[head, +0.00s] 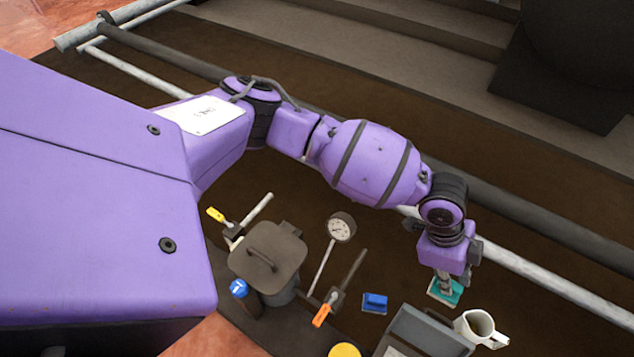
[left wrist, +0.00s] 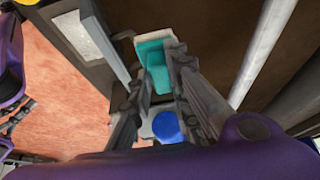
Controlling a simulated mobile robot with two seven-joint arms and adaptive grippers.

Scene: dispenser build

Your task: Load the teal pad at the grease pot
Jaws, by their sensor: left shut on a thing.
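My left gripper (head: 446,283) is shut on the teal pad (head: 450,291), which has a pale face on one side. In the left wrist view the teal pad (left wrist: 155,67) sits between the two fingers (left wrist: 160,85). In the head view it is above and left of a white mug. I cannot tell for certain which vessel is the grease pot. A grey-brown lidded pot (head: 266,250) stands at the lower middle, well left of the pad. What seems to be my right gripper (left wrist: 18,116) shows small at the left wrist view's left edge, its jaws unclear.
A blue pad (head: 375,302) lies left of a grey tray (head: 418,328); the white mug (head: 481,327) stands right of the tray. A gauge (head: 341,227), orange-handled valve (head: 322,314) and yellow round thing (head: 344,351) are nearby. A pale pipe (head: 560,278) runs behind the gripper.

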